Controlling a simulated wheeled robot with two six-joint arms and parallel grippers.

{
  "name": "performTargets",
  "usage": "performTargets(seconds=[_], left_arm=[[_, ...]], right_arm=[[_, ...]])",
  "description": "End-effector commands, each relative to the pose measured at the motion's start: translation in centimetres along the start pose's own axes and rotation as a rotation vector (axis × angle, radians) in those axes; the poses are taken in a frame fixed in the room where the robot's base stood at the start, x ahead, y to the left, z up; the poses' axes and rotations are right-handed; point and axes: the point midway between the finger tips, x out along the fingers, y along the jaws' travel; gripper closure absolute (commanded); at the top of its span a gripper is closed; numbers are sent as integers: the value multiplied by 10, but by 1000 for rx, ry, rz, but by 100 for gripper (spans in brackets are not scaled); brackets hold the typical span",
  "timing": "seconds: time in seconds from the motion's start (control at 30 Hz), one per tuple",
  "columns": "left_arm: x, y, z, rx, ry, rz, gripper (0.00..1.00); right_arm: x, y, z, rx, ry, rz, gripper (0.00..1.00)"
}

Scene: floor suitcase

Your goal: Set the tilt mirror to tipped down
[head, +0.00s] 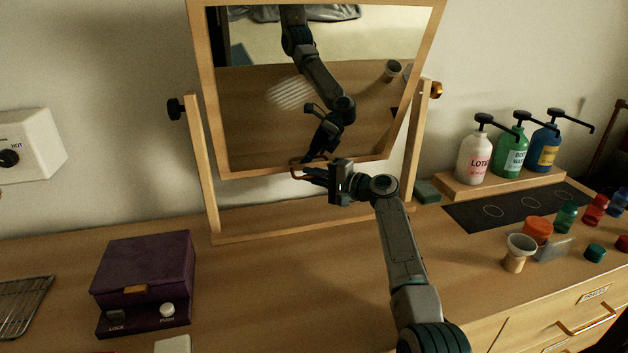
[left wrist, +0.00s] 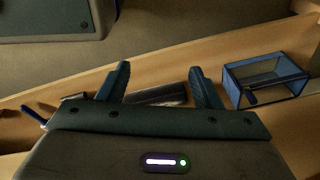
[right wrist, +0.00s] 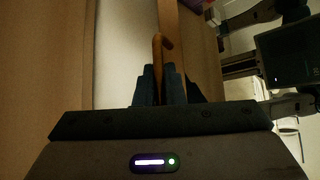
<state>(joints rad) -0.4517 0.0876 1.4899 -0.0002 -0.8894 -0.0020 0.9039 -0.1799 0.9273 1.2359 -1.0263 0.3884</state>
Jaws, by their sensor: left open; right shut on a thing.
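The tilt mirror (head: 250,110) hangs in a wooden frame between two wooden posts, with a dark knob (head: 176,108) at the left pivot and a brass-coloured one (head: 436,90) at the right. The exact tilt is hard to judge; its glass reflects my arm and the counter. A thin brown pull (head: 297,176) is at the frame's lower edge. My right gripper (head: 310,172) is shut on this pull, which also stands between the fingers in the right wrist view (right wrist: 158,48). My left gripper (left wrist: 166,82) is open and empty, out of the head view.
A purple box (head: 145,270) stands front left on the counter. Pump bottles (head: 475,155) stand on a wooden riser at right, behind a dark mat (head: 510,208), a cup (head: 517,250) and small jars. A blue-edged clear box (left wrist: 265,80) is near my left gripper.

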Motion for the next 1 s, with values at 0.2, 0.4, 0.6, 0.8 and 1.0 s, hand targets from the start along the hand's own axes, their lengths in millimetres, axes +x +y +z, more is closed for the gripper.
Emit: performTargets(seconds=[0.2,0.4,0.6,0.8,1.0], left_arm=[[-2,0,-2,0,2,0,41],[-2,0,-2,0,2,0,41],[-2,0,-2,0,3,0,41],[-4,0,-2,0,6,0,41],[18,-1,17,-3,-9,0,41]], right_arm=[[0,-5,-1,-2,2,-6,100],[0,-6,-1,-3,3,-7,89],[0,-7,-1,-5,4,-8,82],[-3,-8,-2,-6,5,-9,82],[-18,-8,-2,-6,5,-6,82]])
